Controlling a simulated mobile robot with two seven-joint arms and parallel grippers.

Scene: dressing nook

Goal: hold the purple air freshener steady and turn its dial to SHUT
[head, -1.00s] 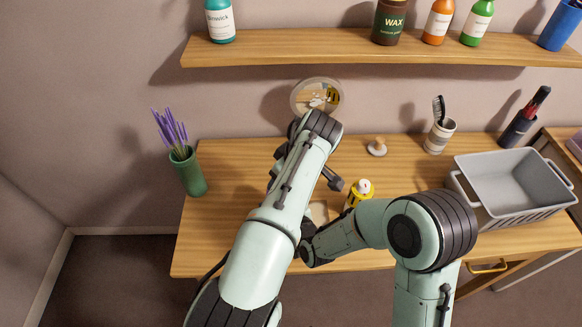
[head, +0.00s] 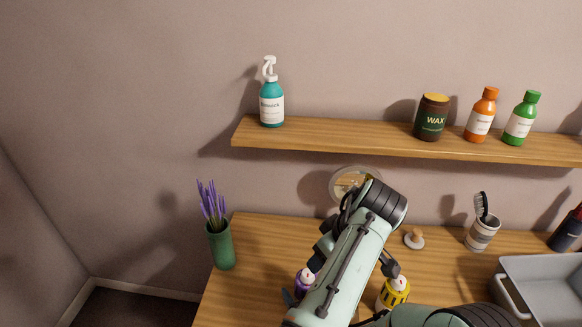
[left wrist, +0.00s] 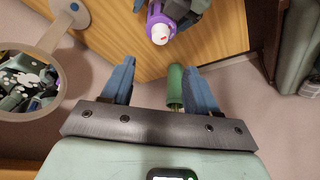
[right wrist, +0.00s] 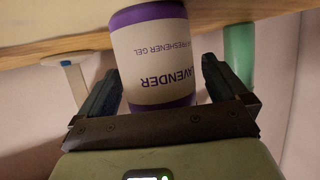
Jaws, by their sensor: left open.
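The purple air freshener (head: 303,284) stands at the front of the table in the head view, partly hidden by my left arm. In the left wrist view it (left wrist: 158,27) shows its white dial top with a small red mark. In the right wrist view its LAVENDER label (right wrist: 155,62) appears upside down between the fingers. The dial's setting is too small to read.
A yellow container (head: 395,291) stands right of my left arm. A round mirror (head: 350,182), wooden knob (head: 414,239), brush cup (head: 482,235) and grey basket (head: 545,287) are farther off. A green vase (head: 221,246) stands left. Bottles line the shelf (head: 350,137).

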